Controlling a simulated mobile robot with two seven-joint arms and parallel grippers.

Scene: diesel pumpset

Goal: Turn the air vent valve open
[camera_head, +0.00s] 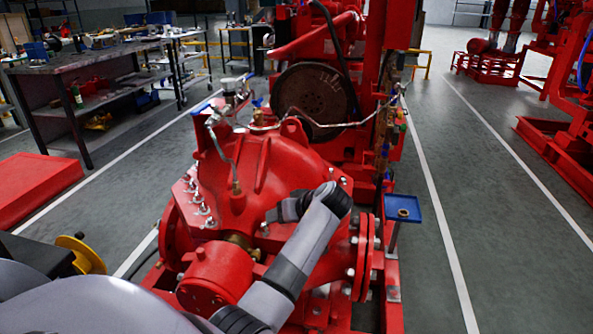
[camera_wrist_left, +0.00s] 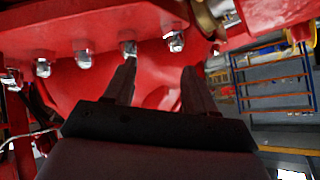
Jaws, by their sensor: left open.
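The pump casing (camera_head: 265,175) is red, with small valve fittings and thin pipes on top. A silver fitting (camera_head: 231,92) with blue handles beside it stands at the top left of the casing; it may be the air vent valve, but I cannot tell for sure. My left arm reaches over the casing in the head view, and its fingertips are not clear there. In the left wrist view my left gripper (camera_wrist_left: 158,82) is open, its two dark fingers apart in front of red metal, with nothing seen between them. My right gripper is not in view.
A row of silver bolts (camera_wrist_left: 129,49) runs along a red flange close to the left fingers. A brass part (camera_wrist_left: 208,18) is at the upper right there. A blue tray (camera_head: 402,209) stands right of the pump.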

